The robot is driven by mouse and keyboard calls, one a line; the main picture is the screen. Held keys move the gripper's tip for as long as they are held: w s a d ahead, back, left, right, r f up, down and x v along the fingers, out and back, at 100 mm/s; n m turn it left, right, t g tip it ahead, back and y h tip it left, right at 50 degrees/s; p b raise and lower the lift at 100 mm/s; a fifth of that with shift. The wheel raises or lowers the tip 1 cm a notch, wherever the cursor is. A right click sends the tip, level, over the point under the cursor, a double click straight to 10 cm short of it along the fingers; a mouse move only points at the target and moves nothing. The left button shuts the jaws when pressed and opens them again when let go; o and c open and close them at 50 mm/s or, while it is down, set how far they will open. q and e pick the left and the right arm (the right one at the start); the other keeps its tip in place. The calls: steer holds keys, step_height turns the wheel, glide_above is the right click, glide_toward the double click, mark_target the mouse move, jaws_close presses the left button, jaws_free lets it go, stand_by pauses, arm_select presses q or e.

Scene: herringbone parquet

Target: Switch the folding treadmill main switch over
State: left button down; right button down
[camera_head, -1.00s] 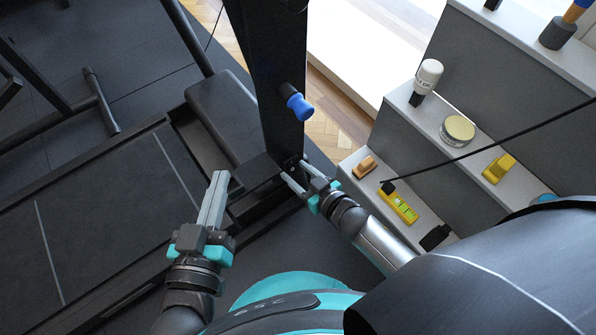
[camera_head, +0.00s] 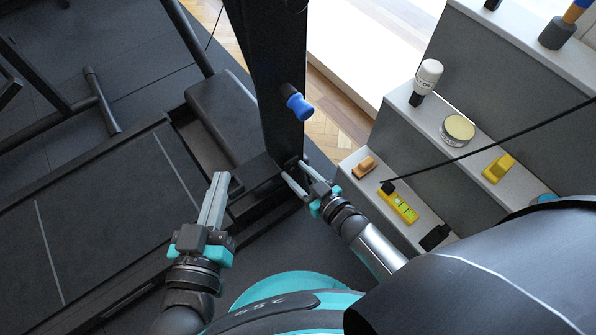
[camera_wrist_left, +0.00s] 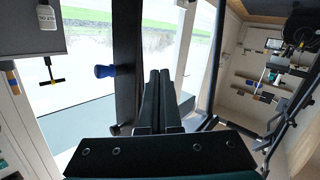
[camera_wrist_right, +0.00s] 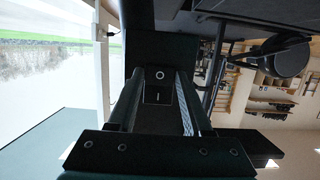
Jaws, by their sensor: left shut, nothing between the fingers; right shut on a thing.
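The folding treadmill (camera_head: 100,225) is black, with its deck at left and an upright post (camera_head: 268,60) in the head view. A small dark switch panel (camera_wrist_right: 158,94) with a round mark shows in the right wrist view, low on the post. My right gripper (camera_head: 294,168) is at the foot of the post, its fingers spread on either side of the panel and shut on the switch part there. The fingers hide its exact contact and the lever position. My left gripper (camera_head: 217,176) is shut and empty, above the deck's near edge, apart from the switch.
A blue knob (camera_head: 298,105) sticks out of the post above my right gripper. Grey steps (camera_head: 440,185) at right carry a white bottle (camera_head: 428,76), a round tin (camera_head: 457,130), a yellow level (camera_head: 399,202) and other small items. The deck's top is clear.

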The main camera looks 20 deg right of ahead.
steer(key=shift+f, duration=0.25)
arm_select(q)
steer(key=shift+s+r+t, duration=0.1)
steer(key=shift+r+t, duration=0.2)
steer(key=shift+t, duration=0.1)
arm_select(e)
steer(key=shift+t, duration=0.6)
arm_select(q)
steer(key=shift+d, duration=0.1)
arm_select(e)
steer(key=shift+c, duration=1.6)
jaws_free()
